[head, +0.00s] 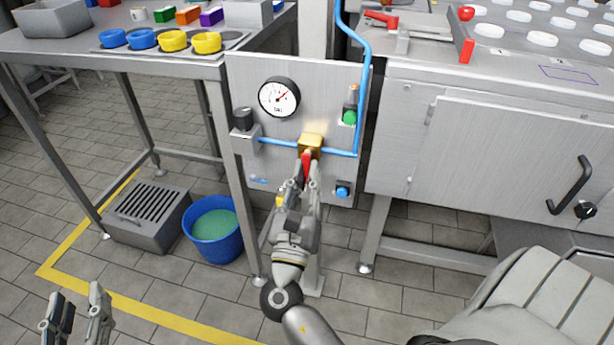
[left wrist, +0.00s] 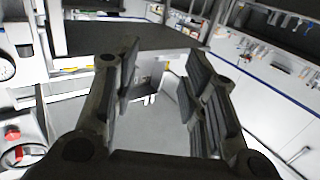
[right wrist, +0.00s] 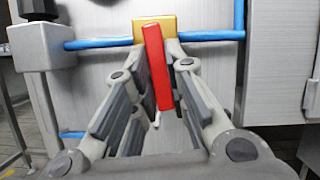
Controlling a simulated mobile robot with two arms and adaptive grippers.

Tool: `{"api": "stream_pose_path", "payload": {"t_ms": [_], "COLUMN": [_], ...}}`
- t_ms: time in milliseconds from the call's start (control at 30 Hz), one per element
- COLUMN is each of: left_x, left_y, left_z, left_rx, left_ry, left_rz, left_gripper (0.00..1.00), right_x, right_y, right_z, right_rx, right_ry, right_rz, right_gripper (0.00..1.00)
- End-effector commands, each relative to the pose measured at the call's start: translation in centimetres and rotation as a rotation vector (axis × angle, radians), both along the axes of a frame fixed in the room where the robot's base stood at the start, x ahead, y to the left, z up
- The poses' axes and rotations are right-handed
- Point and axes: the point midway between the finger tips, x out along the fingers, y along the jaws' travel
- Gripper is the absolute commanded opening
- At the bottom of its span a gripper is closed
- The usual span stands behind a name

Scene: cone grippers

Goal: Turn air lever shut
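A red lever (head: 306,166) hangs down from a brass valve block (head: 310,143) on a grey panel (head: 335,85). It is perpendicular to the blue pipe (head: 275,142), which runs sideways into the block. My right gripper (head: 307,175) reaches up to the lever from below. In the right wrist view, its fingers (right wrist: 162,75) close in on both sides of the red lever (right wrist: 157,70), below the brass block (right wrist: 156,25). My left gripper (head: 75,308) is at the lower left, open and empty; its fingers (left wrist: 157,80) stand apart in the left wrist view.
A round gauge (head: 279,97) is above the pipe. A green button (head: 349,116) and a blue button (head: 342,191) are on the panel's right side. A metal table (head: 60,45) stands at left, with a blue bucket (head: 215,250) on the floor. A steel machine (head: 480,130) stands at right.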

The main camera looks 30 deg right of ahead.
Motion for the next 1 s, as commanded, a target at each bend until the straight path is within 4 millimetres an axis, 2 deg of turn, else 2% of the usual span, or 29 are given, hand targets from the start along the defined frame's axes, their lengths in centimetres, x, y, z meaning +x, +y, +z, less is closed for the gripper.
{"api": "stream_pose_path", "payload": {"t_ms": [167,400,667,700,833,1000], "left_x": [-0.2,0.1,0.1,0.1,0.1,0.1], "left_y": [0.0,-0.2,-0.3,-0.3,-0.3,-0.3], "left_z": [-0.4,1.8,2.0,2.0,2.0,2.0], "left_rx": [0.0,-0.025,-0.026,-0.026,-0.026,-0.026], "left_ry": [0.007,-0.102,-0.107,-0.107,-0.107,-0.106], "left_rz": [0.0,-0.005,-0.006,-0.006,-0.006,-0.006], "left_gripper": [0.4,0.4,0.4,0.4,0.4,0.4], "right_x": [0.1,0.5,0.4,0.4,0.4,0.4], "right_y": [0.1,0.4,0.4,0.4,0.4,0.4], "right_z": [-0.1,-0.1,-0.1,-0.1,-0.1,-0.1], "right_rx": [0.009,0.096,0.102,0.102,0.1,0.1], "right_ry": [-0.01,-0.111,-0.116,-0.116,-0.116,-0.115], "right_rz": [0.001,0.0,0.001,0.001,0.001,0.0], "right_gripper": [0.0,0.0,0.0,0.17,0.33,0.36]}}
